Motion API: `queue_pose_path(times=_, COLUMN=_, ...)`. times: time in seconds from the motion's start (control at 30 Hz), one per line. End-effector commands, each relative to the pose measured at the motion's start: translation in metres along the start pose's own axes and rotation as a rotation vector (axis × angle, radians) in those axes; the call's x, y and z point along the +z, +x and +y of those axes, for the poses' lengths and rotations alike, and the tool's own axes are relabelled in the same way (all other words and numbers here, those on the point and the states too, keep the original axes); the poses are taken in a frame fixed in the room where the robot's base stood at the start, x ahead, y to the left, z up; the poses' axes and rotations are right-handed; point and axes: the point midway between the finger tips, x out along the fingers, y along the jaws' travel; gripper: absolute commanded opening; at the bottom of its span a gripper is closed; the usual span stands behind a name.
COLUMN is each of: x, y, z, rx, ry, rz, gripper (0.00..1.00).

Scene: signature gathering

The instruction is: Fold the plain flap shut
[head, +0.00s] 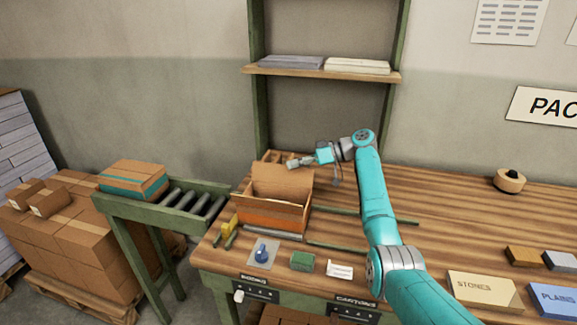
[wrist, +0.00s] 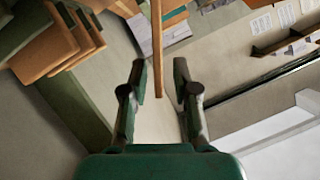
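An open cardboard box (head: 272,217) with an orange lower band stands on the workbench. A plain brown flap (head: 283,182) stands up at its back edge. My gripper (head: 292,163) is just above and behind that flap in the head view, pointing left. Whether it touches the flap I cannot tell. In the wrist view my gripper (wrist: 160,78) has its two dark fingers apart. A thin brown strip (wrist: 157,45) shows between them; I cannot tell whether it is the flap's edge. The box's inside is mostly hidden.
A wooden holder (head: 268,156) stands behind the box. A blue stamp-like object (head: 262,252), a green block (head: 302,261) and a white card (head: 340,271) lie in front. A roller conveyor (head: 185,199) is at left. The bench right of my arm is largely clear near the tape roll (head: 509,181).

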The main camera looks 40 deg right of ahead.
Motion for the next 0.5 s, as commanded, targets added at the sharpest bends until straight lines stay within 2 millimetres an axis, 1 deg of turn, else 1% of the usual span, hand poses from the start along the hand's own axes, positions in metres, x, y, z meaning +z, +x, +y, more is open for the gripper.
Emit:
queue_pose_path(times=0.03, x=0.000, y=0.007, z=0.000, rx=-0.001, ry=0.001, rz=-0.001, gripper=0.29)
queue_pose_path(times=0.1, x=0.000, y=0.015, z=0.000, rx=-0.002, ry=0.001, rz=-0.001, gripper=0.29)
queue_pose_path(times=0.2, x=0.000, y=0.022, z=0.000, rx=-0.001, ry=0.001, rz=0.000, gripper=0.29)
queue_pose_path(times=0.5, x=0.000, y=0.026, z=0.000, rx=0.000, ry=0.001, rz=0.000, gripper=0.29)
